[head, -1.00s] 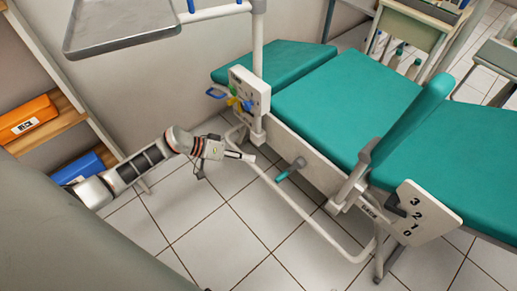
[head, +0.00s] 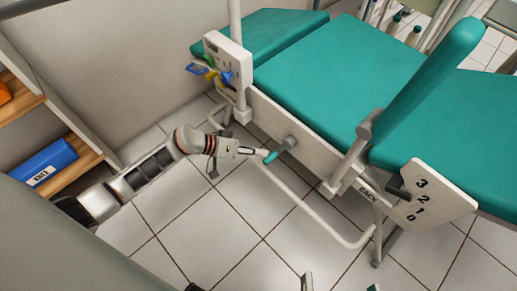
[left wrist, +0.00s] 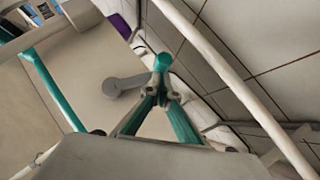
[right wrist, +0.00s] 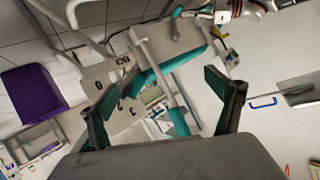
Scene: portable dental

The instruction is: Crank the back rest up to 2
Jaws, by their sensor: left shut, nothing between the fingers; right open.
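The crank (head: 290,142) sits on the chair's side panel, its teal handle (head: 271,158) pointing down-left. My left gripper (head: 262,153) is shut and empty, its tips close beside the handle. In the left wrist view, the handle (left wrist: 163,62) and grey crank arm (left wrist: 122,85) appear just beyond the closed fingertips (left wrist: 160,88); contact is unclear. The number plate (head: 452,203) shows 3, 2, 1, 0 beside a BACK label (head: 366,191); the dark pointer's (head: 396,192) exact reading is unclear. My right gripper (right wrist: 160,95) is open and empty in the right wrist view.
A white tube rail (head: 290,192) runs low in front of the chair's teal cushions (head: 320,75). A panel with coloured parts (head: 217,50) stands left of the crank. A shelf with a blue box (head: 45,163) is at the left. Tiled floor (head: 205,225) is open in front.

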